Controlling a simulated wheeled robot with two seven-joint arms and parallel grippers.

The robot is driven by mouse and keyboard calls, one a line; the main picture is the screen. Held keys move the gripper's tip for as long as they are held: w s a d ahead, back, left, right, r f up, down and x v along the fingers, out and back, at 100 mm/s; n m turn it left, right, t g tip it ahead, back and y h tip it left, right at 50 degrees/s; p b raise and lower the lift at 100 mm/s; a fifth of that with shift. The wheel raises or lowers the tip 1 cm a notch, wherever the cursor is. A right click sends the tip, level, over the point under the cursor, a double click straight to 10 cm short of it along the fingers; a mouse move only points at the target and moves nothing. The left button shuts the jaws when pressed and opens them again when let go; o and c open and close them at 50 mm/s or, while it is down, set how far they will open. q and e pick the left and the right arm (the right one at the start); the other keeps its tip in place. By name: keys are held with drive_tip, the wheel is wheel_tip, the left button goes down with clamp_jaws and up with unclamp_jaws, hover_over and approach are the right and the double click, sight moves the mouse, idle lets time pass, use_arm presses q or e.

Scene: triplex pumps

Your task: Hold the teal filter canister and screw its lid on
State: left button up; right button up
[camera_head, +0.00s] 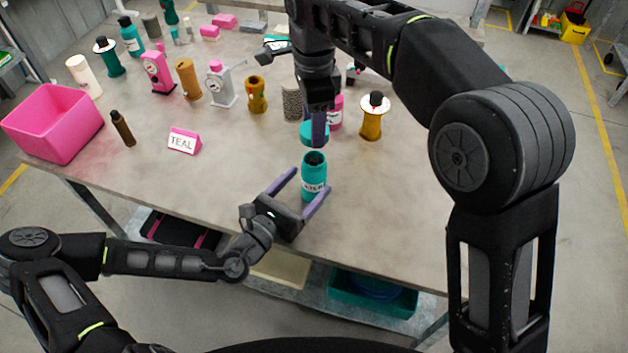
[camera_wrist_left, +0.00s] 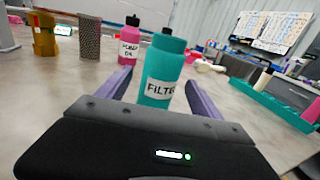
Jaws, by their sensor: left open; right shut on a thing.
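The teal filter canister (camera_head: 314,178) stands upright near the front of the table, its top open with something dark inside. It also shows in the left wrist view (camera_wrist_left: 163,78), with a white label starting "FILTE". My left gripper (camera_head: 302,190) is open, its two purple fingers on either side of the canister; I cannot tell if they touch it. My right gripper (camera_head: 318,126) points down above the canister and is shut on a teal lid (camera_head: 306,133). A small gap shows between lid and canister. The right gripper hides part of the lid.
A pink bottle (camera_head: 336,112) and a yellow spool-like part (camera_head: 371,120) stand behind the canister. The table's front edge is close to my left gripper.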

use_arm(q)
drive_tip(key=x, duration=0.6)
clamp_jaws()
idle(0.8)
